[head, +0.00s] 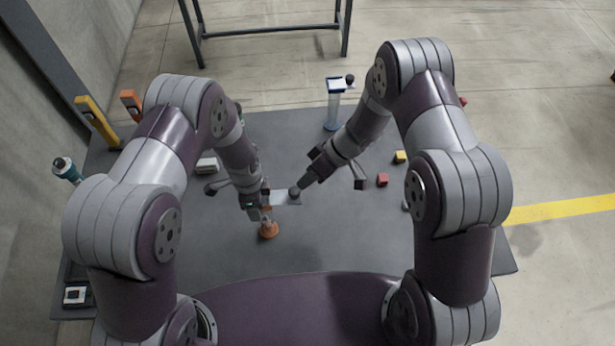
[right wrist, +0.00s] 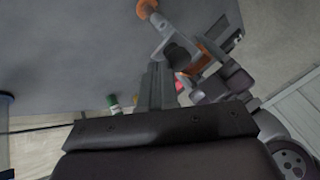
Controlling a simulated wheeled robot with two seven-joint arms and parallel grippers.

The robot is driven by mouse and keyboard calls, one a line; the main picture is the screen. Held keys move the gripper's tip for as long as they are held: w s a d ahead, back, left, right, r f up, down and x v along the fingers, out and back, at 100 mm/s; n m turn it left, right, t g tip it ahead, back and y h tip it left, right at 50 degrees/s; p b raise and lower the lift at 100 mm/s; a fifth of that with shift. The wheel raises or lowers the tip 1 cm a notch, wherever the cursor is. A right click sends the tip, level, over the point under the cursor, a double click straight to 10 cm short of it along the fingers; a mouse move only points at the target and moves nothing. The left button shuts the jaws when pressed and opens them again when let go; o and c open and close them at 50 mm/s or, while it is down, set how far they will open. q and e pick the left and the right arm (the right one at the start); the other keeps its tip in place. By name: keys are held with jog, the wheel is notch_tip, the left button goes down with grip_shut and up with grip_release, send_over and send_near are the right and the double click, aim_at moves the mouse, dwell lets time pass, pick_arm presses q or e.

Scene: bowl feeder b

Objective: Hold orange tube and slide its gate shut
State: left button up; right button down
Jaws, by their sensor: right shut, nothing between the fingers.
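The orange tube stands on the table on a round orange base (head: 268,230); its upper part is largely hidden by my left gripper (head: 262,208), which closes around it. In the right wrist view the orange base (right wrist: 146,9) and the orange collar (right wrist: 212,48) show. A pale gate plate (head: 285,199) sticks out to the right of the tube, with a dark round knob (head: 294,192) at its outer end. The knob also shows in the right wrist view (right wrist: 181,54). My right gripper (head: 300,188) is shut and empty, its tips at the knob; whether they touch it I cannot tell.
A blue tube (head: 334,112) stands at the back of the table. Yellow (head: 400,157) and red (head: 382,180) blocks lie to the right. A white box (head: 207,166) lies behind my left arm. A yellow post (head: 97,122) stands at the left. The front table middle is clear.

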aim_at(276, 191)
jog(key=a, duration=0.5)
jog(key=shift+d, duration=0.1)
jog(key=shift+d+r, duration=0.1)
pick_arm(q)
jog(key=shift+r, duration=0.1)
pick_arm(e)
jog(key=w+d+r, duration=0.3)
jog(key=d+r, duration=0.5)
jog(key=shift+w+d+r, duration=0.15)
jog(key=shift+w+d, duration=0.05)
jog(key=shift+d, duration=0.1)
